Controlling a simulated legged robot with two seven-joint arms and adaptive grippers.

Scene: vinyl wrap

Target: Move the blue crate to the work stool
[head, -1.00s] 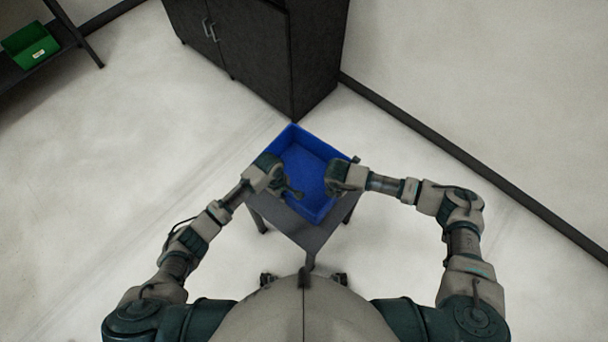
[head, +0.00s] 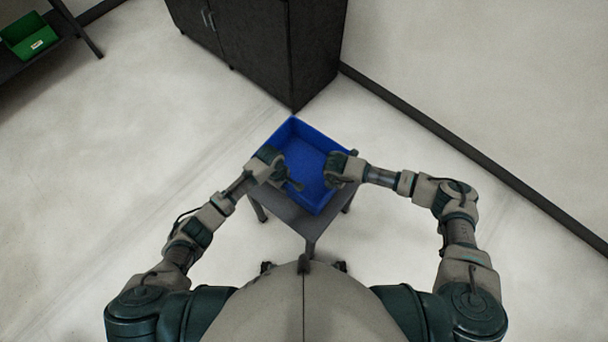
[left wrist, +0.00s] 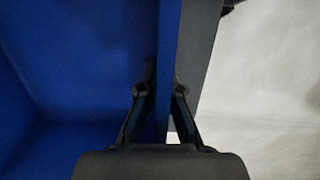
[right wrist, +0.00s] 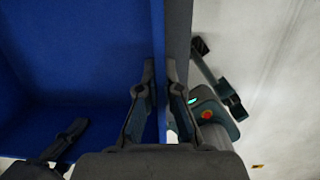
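The blue crate (head: 309,165) is open-topped and looks empty. It sits on a small dark grey stool-like table (head: 300,218) in front of me, set toward the far side of its top. My left gripper (head: 296,186) is at the crate's left wall; in the left wrist view its fingers (left wrist: 164,82) close on that wall (left wrist: 168,50) from both sides. My right gripper (head: 331,181) is at the right wall; in the right wrist view its fingers (right wrist: 160,78) pinch that wall (right wrist: 158,30). Whether the crate's base touches the top is hidden.
A dark cabinet (head: 265,45) stands just beyond the crate. A green bin (head: 30,38) sits on a dark shelf (head: 62,38) at the far left. A dark skirting strip (head: 470,160) runs along the right. The floor (head: 110,150) to the left is clear.

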